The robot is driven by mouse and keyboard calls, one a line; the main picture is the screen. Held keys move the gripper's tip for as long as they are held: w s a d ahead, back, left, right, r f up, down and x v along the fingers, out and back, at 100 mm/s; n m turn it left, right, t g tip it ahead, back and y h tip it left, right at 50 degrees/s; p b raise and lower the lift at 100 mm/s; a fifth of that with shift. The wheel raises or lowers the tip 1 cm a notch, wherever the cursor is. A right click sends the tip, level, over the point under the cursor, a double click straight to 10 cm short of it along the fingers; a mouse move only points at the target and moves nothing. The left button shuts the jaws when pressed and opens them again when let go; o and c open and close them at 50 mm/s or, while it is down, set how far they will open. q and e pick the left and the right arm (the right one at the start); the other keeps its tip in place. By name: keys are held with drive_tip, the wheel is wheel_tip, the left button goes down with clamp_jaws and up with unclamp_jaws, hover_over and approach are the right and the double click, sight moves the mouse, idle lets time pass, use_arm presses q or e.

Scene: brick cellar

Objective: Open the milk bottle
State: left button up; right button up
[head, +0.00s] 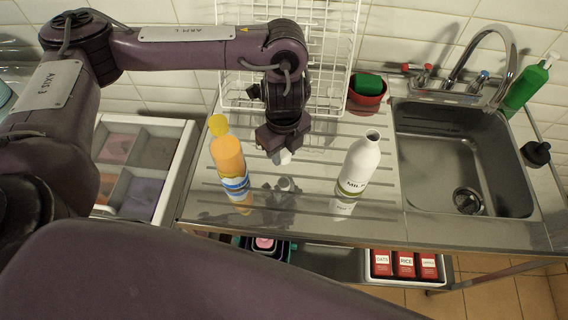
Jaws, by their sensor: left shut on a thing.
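The white milk bottle (360,167) stands upright on the steel drainboard, left of the sink. Its label partly reads "MILK" and its mouth at the top shows as a dark opening, with no cap on it. My left gripper (284,156) is apart from the bottle, to its left and above the drainboard. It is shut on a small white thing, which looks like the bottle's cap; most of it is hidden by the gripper. My right gripper is not in view.
An orange bottle with a yellow cap (230,161) stands close left of my left gripper. A white wire rack (330,45) and a red bowl with a green sponge (367,96) are behind. The sink (450,139) is right. Drainboard around the milk bottle is clear.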

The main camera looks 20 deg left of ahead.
sight(284, 171)
use_arm(q)
wheel_tip(284, 171, down, 2)
drive_tip(key=shift+f, duration=0.1)
wheel_tip(284, 171, down, 3)
drive_tip(key=shift+f+b, duration=0.1)
drive_tip(key=shift+b, duration=0.45)
drive_tip(key=shift+f, duration=0.3)
drive_tip(key=shift+f, duration=0.2)
drive_tip(key=o, duration=1.1)
drive_tip(key=shift+r, duration=0.1)
